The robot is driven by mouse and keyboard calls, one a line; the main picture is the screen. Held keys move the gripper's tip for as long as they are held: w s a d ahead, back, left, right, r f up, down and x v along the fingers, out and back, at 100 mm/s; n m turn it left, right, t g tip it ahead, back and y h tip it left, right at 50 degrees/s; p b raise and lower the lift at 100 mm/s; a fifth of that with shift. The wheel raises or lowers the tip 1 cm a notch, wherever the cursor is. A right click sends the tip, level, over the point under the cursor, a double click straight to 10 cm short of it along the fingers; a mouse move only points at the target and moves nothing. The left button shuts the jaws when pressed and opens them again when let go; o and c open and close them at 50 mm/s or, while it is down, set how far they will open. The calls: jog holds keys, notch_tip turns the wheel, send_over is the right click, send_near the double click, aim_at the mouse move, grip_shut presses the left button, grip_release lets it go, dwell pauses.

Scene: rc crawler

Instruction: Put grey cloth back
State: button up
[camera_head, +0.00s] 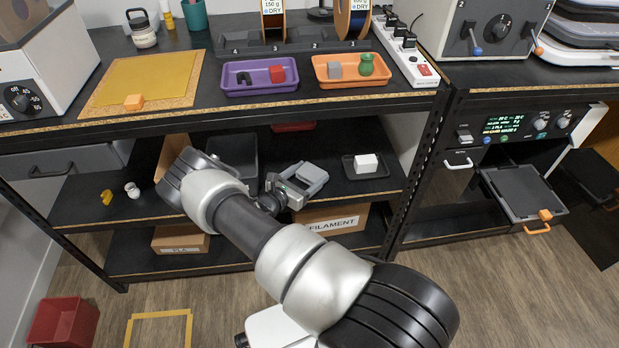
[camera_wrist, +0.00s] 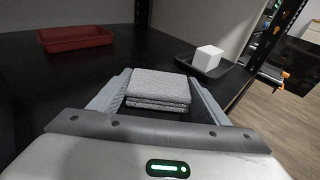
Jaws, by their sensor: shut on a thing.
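The grey cloth (camera_wrist: 158,88) is a folded, speckled block between the two fingers of my gripper (camera_wrist: 159,84) in the wrist view. My gripper is shut on it, with one finger at each side. In the head view the cloth (camera_head: 313,173) shows at the end of my gripper (camera_head: 300,181), over the middle shelf (camera_head: 340,190). Whether the cloth touches the shelf or hangs just above it I cannot tell.
A dark tray (camera_head: 376,172) with a white block (camera_head: 366,163) stands to the right on the same shelf. A red tray (camera_wrist: 75,38) lies farther back left. A dark bin (camera_head: 235,152) stands left of my gripper. The upper shelf (camera_head: 300,112) overhangs. Shelf between cloth and red tray is clear.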

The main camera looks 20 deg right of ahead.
jog(key=shift+f, duration=0.3)
jog(key=shift+f, duration=0.15)
jog(key=shift+f, duration=0.15)
jog(key=o, duration=1)
jog(key=shift+o, duration=0.2)
jog(key=shift+r, duration=0.4)
jog(key=p+v, duration=0.2)
jog(key=v, duration=1)
jog(key=shift+f, duration=0.15)
